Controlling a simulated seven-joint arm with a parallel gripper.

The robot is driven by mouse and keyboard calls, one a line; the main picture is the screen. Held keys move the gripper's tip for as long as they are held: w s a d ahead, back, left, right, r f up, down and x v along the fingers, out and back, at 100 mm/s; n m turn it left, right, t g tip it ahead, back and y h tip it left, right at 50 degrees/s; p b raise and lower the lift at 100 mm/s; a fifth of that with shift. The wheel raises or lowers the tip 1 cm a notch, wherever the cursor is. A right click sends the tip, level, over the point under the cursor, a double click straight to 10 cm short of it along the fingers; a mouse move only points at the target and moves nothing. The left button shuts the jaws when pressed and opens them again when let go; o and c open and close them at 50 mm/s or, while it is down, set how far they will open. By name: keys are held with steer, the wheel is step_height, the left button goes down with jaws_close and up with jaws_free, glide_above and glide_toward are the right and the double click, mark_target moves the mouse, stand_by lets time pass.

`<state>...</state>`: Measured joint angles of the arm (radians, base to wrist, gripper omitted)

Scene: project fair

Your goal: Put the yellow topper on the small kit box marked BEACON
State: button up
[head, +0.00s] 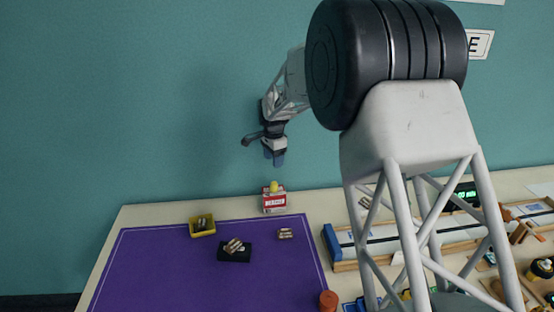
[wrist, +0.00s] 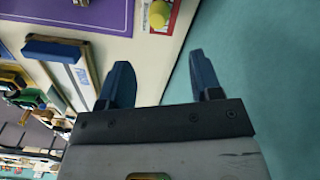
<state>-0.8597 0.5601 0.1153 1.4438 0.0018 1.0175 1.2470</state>
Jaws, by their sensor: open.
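The yellow topper (head: 274,186) sits on top of the small kit box (head: 274,201), a red and white box at the back edge of the table. Its lettering looks like BEACON but is small. In the wrist view the yellow topper (wrist: 160,15) shows near the top edge, beside part of the red and white box (wrist: 175,12), which is cut off by the frame. My gripper (head: 274,158) is above the box, apart from it. In the wrist view my gripper (wrist: 163,78) has its two blue fingers wide apart with nothing between them.
A purple mat (head: 170,265) covers the left of the table. On it are a yellow tray (head: 203,232), a black box (head: 226,254) and small striped pieces (head: 285,233). A red cylinder (head: 328,300) stands at the mat's front right. The right side is crowded behind my arm's column.

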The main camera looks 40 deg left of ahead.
stand_by(0.4)
steer(key=w+d+r, duration=0.1)
steer(key=d+r, duration=0.5)
steer(key=d, duration=0.5)
steer(key=w+d+r, duration=0.2)
steer(key=d+r, duration=0.4)
steer(key=d, duration=0.5)
steer(key=s+d+r+n, duration=0.1)
steer(key=s+d+r, duration=0.15)
steer(key=d, duration=0.55)
steer(key=s+d+r+t, duration=0.1)
steer(key=s+d+r, duration=0.15)
steer(key=d, duration=0.45)
steer(key=s+d+r+n, duration=0.1)
steer(key=d+r, duration=0.2)
steer(key=d, duration=0.5)
steer(key=s+d+r+t, duration=0.1)
steer(key=s+d, duration=1.2)
steer(key=d, duration=0.5)
steer(key=s+d+f+n, duration=0.1)
steer(key=s+d+f, duration=0.1)
steer(key=s+d, duration=0.4)
steer(key=s+d+f+n, duration=0.1)
steer(key=s+d+f, duration=0.2)
steer(key=s, duration=1)
steer(key=d, duration=0.3)
steer(key=shift+d+f+t, duration=0.15)
steer(key=shift+t, duration=0.15)
